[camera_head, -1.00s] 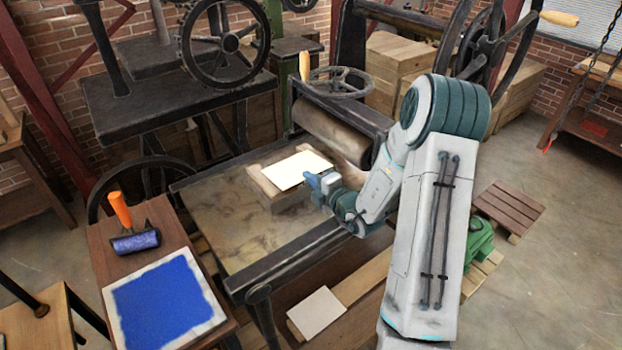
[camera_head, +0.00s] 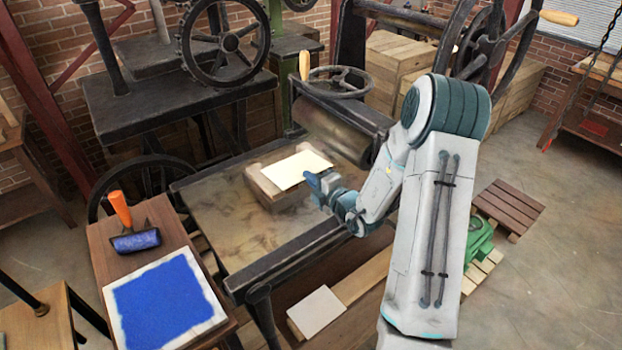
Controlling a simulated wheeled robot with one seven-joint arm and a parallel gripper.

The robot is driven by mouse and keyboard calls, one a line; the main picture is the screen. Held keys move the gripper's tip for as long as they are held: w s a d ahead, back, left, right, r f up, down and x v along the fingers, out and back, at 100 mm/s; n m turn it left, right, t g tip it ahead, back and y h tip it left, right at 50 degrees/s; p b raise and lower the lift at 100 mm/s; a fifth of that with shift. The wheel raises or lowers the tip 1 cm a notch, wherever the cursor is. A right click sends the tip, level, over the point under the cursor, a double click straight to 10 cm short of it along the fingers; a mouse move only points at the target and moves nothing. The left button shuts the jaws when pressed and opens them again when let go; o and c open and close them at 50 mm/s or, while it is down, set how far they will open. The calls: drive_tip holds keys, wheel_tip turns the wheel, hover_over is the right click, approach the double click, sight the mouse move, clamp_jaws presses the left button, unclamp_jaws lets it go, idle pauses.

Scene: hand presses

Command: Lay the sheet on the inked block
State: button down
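A cream sheet (camera_head: 293,169) lies flat over a wooden block (camera_head: 290,197) on the bed of the press. The sheet covers most of the block's top, so I cannot see ink there. I cannot tell whether the sheet rests on the block or hangs just above it. My gripper (camera_head: 316,182) is at the sheet's near right corner, its blue fingertips touching or overlapping the edge. The fingers are too small and too close together in view to show whether they are shut on the sheet.
The press bed (camera_head: 225,225) is bare left of the block; a dark roller (camera_head: 335,130) stands behind it. A side table holds a blue inked slab (camera_head: 165,305) and an orange-handled ink roller (camera_head: 136,241). Pale paper (camera_head: 317,311) lies low in front of the press.

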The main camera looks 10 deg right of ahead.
idle(0.4)
drive_tip(key=c, duration=1.6)
unclamp_jaws()
drive_tip(key=shift+s+f, duration=0.1)
drive_tip(key=shift+f, duration=0.05)
drive_tip(key=shift+s+f, duration=0.1)
drive_tip(key=shift+f, duration=0.05)
drive_tip(key=c, duration=0.4)
drive_tip(key=shift+f, duration=0.3)
drive_tip(key=shift+r+p, duration=0.45)
drive_tip(key=shift+o, duration=0.8)
drive_tip(key=shift+r, duration=0.1)
